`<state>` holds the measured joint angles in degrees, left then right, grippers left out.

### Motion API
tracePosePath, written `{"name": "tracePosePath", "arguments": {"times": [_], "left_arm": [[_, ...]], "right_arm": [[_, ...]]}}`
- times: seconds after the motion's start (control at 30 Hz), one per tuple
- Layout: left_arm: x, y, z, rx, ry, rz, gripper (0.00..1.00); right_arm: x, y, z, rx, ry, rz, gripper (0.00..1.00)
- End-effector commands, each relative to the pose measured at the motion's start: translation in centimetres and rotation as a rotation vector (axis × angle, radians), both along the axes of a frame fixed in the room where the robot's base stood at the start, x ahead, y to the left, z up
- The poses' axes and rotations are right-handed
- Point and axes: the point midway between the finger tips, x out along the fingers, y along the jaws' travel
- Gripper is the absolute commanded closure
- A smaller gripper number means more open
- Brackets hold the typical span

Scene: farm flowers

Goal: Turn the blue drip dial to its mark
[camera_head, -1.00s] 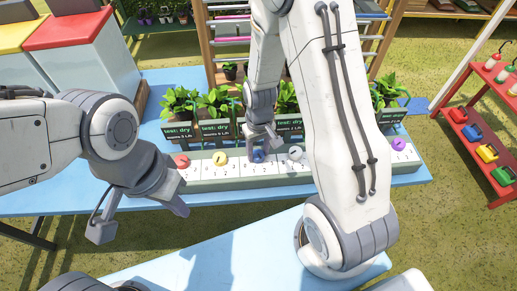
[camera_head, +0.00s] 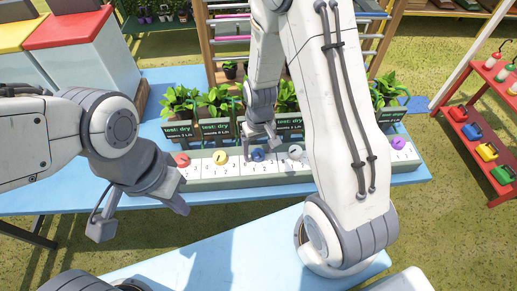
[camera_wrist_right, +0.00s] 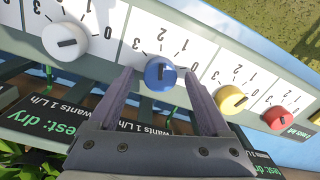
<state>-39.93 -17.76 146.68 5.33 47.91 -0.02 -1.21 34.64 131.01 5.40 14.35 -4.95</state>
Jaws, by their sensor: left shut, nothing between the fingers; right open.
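The blue drip dial (camera_head: 257,154) is on the white-faced strip of dials on the blue table. It also shows in the right wrist view (camera_wrist_right: 160,74), with a short dark pointer and printed numbers around it. My right gripper (camera_wrist_right: 158,80) is open, one finger on each side of the blue dial; whether either finger touches it I cannot tell. In the head view its fingers (camera_head: 260,142) come down over the dial and partly hide it. My left gripper (camera_head: 178,206) is shut and empty in front of the strip's left end, away from the blue dial.
Red (camera_head: 182,159), yellow (camera_head: 220,157), white (camera_head: 296,152) and purple (camera_head: 398,142) dials share the strip. Potted plants (camera_head: 215,100) with dark signs stand close behind it. My right arm hides part of the strip. Red and yellow-lidded boxes (camera_head: 85,60) stand back left.

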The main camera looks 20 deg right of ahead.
Motion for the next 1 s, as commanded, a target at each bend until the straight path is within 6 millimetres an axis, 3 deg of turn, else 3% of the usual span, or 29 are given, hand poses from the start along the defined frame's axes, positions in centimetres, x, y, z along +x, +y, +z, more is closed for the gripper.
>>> {"name": "tracePosePath", "arguments": {"times": [0.17, 0.63, 1.0], "left_arm": [[0.0, 0.0, 0.0, 0.0, 0.0, 0.0, 1.0], [0.0, 0.0, 0.3, 0.0, 0.0, 0.0, 1.0], [0.0, 0.0, 0.3, 0.0, 0.0, 0.0, 1.0]], "right_arm": [[0.1, 0.0, 0.9, 0.0, -0.002, 0.001, 0.18], [0.1, -0.2, 9.2, 0.0, -0.005, 0.0, 0.18], [0.0, -0.3, 10.5, 0.0, 0.001, 0.0, 0.18]]}}
